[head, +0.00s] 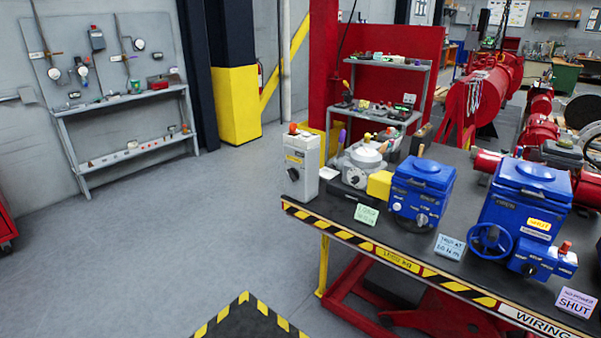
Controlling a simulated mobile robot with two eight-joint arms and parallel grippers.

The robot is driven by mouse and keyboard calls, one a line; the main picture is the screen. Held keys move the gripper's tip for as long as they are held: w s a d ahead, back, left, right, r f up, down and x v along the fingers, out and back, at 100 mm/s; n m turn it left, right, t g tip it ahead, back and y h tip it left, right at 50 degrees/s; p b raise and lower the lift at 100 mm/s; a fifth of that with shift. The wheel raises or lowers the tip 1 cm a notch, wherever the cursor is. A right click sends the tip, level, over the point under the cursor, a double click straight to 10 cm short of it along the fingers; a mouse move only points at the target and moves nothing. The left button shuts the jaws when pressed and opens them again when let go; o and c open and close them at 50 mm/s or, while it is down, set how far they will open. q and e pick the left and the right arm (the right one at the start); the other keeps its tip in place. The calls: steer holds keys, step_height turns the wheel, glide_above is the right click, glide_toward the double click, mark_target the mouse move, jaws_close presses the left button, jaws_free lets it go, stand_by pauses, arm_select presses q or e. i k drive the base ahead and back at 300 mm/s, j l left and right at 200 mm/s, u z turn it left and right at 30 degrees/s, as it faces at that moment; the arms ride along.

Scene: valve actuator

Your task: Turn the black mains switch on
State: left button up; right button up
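A light grey upright box (303,160) stands at the left end of the workbench. It has a red-orange button or lamp on top, a yellow label, and a black round switch (293,174) low on its front. The picture is too small to tell which position the switch is in. Neither of my grippers is in view.
The dark bench top (440,222) has a yellow-black striped edge. Beside the grey box are a grey actuator (362,161), a smaller blue actuator (422,188) and a larger blue one with a handwheel (524,212). Small signs stand in front. The floor (180,235) at left is clear.

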mark_target(293, 174)
steer(key=i+u, duration=0.35)
steer(key=i, duration=0.2)
steer(key=i+l+u, duration=0.1)
steer(key=i+u, duration=0.2)
steer(key=i, duration=0.25)
